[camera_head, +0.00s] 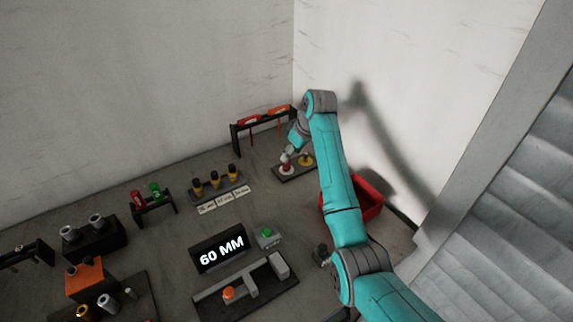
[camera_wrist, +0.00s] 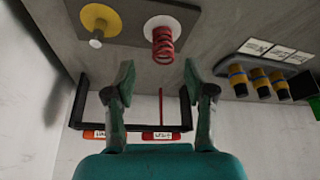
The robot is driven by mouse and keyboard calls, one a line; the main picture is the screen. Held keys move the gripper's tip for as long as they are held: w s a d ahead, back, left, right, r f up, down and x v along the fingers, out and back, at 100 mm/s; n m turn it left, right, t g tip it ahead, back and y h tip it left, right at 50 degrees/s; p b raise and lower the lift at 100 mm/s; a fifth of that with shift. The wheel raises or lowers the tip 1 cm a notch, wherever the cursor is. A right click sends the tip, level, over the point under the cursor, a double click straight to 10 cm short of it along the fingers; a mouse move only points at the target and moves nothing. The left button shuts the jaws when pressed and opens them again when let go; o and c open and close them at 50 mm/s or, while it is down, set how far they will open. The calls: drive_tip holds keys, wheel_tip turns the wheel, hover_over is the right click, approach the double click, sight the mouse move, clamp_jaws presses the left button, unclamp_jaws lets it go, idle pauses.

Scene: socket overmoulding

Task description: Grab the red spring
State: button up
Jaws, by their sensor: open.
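The red spring (camera_wrist: 163,43) stands on a white round base on a dark plate (camera_wrist: 137,10) in the wrist view. My gripper (camera_wrist: 160,72) is open and empty, with one finger to each side of the spring's line. The spring lies just beyond the fingertips, and I see no contact. In the head view my gripper (camera_head: 288,156) is over the small plate at the back, beside the red bin, and it partly hides the spring there.
A yellow disc with a pale peg (camera_wrist: 98,24) shares the plate. A black rack (camera_wrist: 78,105) with red and orange labelled handles stands close by, near the wall. A red bin (camera_head: 370,203) is to the right. Several black-and-yellow pieces (camera_wrist: 260,82) stand beside white labels.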

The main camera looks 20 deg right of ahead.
sight(287, 165)
drive_tip(key=x, duration=0.5)
drive_tip(key=shift+s+a, duration=0.1)
clamp_jaws()
